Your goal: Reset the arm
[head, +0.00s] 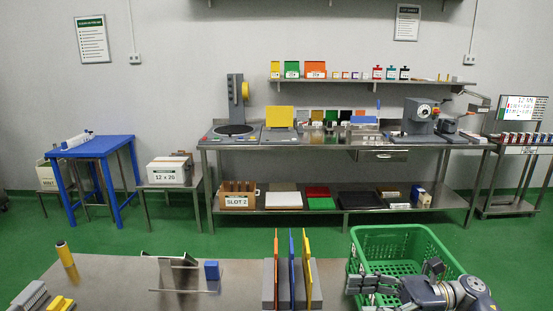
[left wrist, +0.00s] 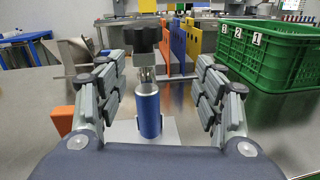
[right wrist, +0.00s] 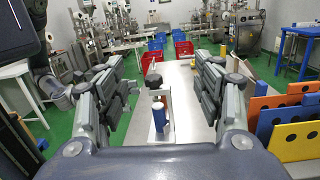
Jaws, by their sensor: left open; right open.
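My left gripper (left wrist: 158,85) is open and empty in the left wrist view, outside the head view. My right gripper (head: 388,278) is open at the lower right of the head view, overlapping the front of the green crate (head: 452,243); contact cannot be told. It also shows open in the right wrist view (right wrist: 166,85). A blue cylinder (left wrist: 148,112) stands upright on a grey plate (left wrist: 120,131), with a black knob behind it, framed between the left fingers but untouched. A blue cylinder (right wrist: 159,118) also appears between the right fingers in the right wrist view, apart from them.
Upright orange (head: 277,258), blue (head: 292,265) and yellow (head: 307,258) panels stand beside the crate. A metal bracket (head: 170,262), a small blue block (head: 212,270) and a yellow cylinder (head: 64,254) are on the steel table (head: 120,280). A workbench (head: 330,146) stands against the wall.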

